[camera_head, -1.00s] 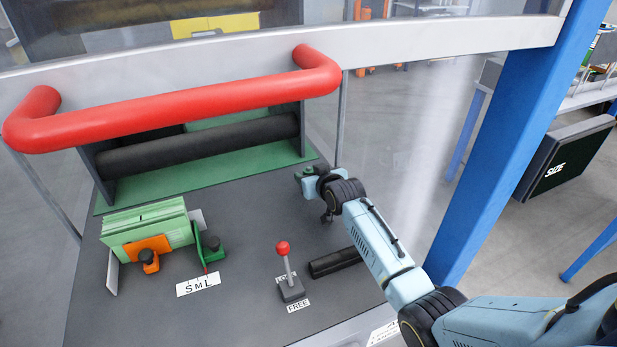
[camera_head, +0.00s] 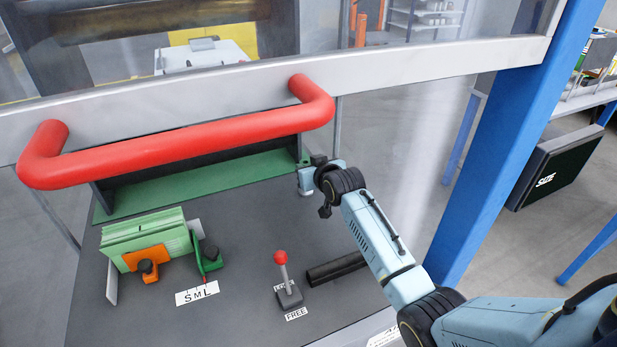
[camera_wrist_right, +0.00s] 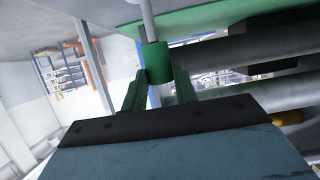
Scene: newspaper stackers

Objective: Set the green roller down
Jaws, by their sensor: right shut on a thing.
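The green roller (camera_wrist_right: 158,62) shows in the right wrist view as a short green cylinder between the fingertips of my right gripper (camera_wrist_right: 156,78), which is shut on it. A grey rod meets the roller's upper end in that view. In the head view my right gripper (camera_head: 305,172) is beside the right end of the green strip (camera_head: 205,180), beneath the right part of the red bar. The roller is small and mostly hidden there, so its contact with a support cannot be told. My left gripper is not in view.
A red bar (camera_head: 180,148) crosses above the green strip. On the dark table (camera_head: 150,315) stand a green-and-orange size stacker (camera_head: 150,240), a red-knobbed lever (camera_head: 285,280) and a black tube (camera_head: 335,268). A blue post (camera_head: 495,150) rises at right.

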